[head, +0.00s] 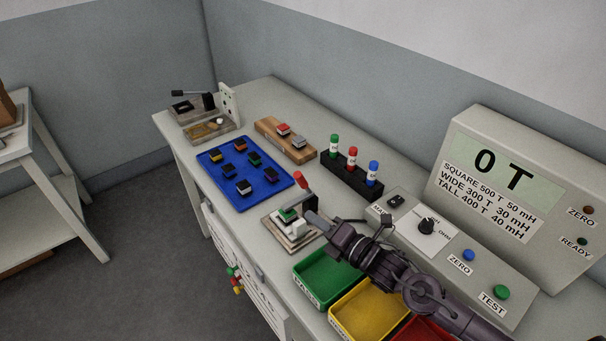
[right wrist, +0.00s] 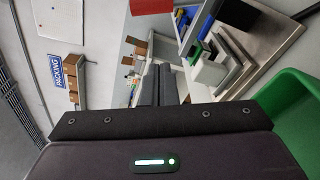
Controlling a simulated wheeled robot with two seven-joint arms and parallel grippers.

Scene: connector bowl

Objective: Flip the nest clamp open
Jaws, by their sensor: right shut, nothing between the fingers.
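The nest clamp's red-tipped handle (head: 302,184) rises, leaning to the left, over a pale nest base (head: 281,232) with a green piece (head: 288,214) in it. In the right wrist view a red block, which looks like the handle tip (right wrist: 151,6), is at the top edge, and the nest base (right wrist: 245,65) is at upper right. My right gripper (head: 314,217) is shut and empty, just right of the clamp; its fingers (right wrist: 159,84) also show in the wrist view. Whether it touches the clamp I cannot tell. My left gripper is out of view.
A blue tray (head: 268,201) with several small connectors lies left of the clamp. A wooden block (head: 268,133) and a black rack (head: 362,184) stand behind it. The green bin (head: 313,291), yellow bin (head: 354,323) and meter box (head: 460,256) crowd my right arm.

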